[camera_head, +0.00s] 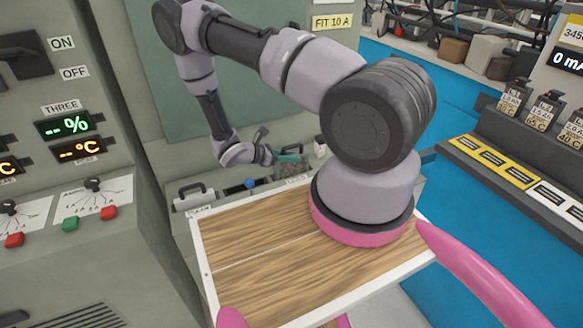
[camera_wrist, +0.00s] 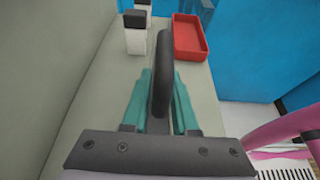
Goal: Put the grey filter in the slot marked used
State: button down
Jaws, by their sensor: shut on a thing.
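My gripper (camera_head: 292,157) is at the back of the bench, past the wooden board. In the wrist view its teal fingers (camera_wrist: 161,105) are shut on a dark curved piece (camera_wrist: 164,75) that looks like a handle seen edge-on. Whatever is below this handle is hidden by my gripper, so I cannot tell whether it is the grey filter. A pale grey block with a black handle (camera_head: 193,193) stands at the left behind the board. Small labels are near it and below my gripper, but I cannot read them; the used slot is not identifiable.
The wrist view shows a red tray (camera_wrist: 190,38) and a white bottle with a black top (camera_wrist: 135,34) beyond the fingers. A blue knob (camera_head: 250,183) is left of my gripper. The wooden board (camera_head: 265,255) is clear in front. A grey control cabinet (camera_head: 75,180) stands left.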

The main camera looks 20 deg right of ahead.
aim_at(292, 166)
jog(key=shift+f, duration=2.35)
jog(key=c, duration=0.7)
grip_release()
